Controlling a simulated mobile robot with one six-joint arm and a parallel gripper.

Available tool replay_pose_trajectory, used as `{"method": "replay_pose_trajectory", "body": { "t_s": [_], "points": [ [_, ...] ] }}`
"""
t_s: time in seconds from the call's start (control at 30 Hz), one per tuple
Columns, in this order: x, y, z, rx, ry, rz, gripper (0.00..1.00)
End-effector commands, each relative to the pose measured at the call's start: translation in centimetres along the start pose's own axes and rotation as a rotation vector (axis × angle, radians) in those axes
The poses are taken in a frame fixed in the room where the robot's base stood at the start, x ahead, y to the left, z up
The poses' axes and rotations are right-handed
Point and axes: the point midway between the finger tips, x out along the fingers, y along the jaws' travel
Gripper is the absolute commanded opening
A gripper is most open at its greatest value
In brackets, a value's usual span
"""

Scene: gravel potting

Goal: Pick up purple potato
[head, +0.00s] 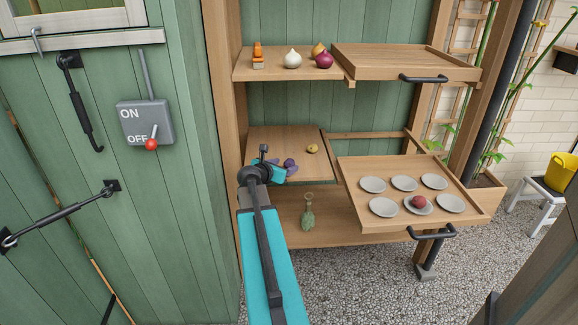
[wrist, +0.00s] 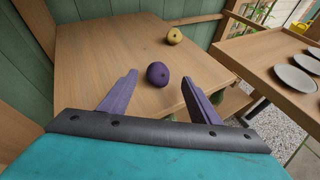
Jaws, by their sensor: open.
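The purple potato (wrist: 157,74) is a dark, rounded lump lying on the bare middle wooden shelf (wrist: 100,50). It also shows in the head view (head: 289,162), close beside the purple fingers. My gripper (wrist: 160,80) is open and empty. In the wrist view its two purple fingers point at the potato, one on each side, and the potato shows in the gap near the fingertips. There is visible space between it and both fingers. In the head view my gripper (head: 280,166) is low over the shelf. I cannot tell its exact height.
A yellow potato (head: 312,148) lies farther back on the same shelf. To the right a pulled-out tray (head: 360,215) holds several grey saucers, one with a reddish potato (head: 419,202). A green bottle (head: 308,215) stands below. The upper shelf holds onions (head: 293,59).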

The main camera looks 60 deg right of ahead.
Motion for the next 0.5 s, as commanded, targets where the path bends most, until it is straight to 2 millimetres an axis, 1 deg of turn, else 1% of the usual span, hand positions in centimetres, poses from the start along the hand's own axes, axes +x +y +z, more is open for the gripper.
{"method": "replay_pose_trajectory", "body": {
  "t_s": [0.03,0.3,0.5],
  "points": [
    [0.7,0.2,-0.1,0.0,0.0,-0.001,0.57],
    [3.3,0.4,-0.1,0.0,0.0,0.0,0.57],
    [4.0,0.4,-0.1,-0.001,0.0,0.001,0.57]
  ]
}}
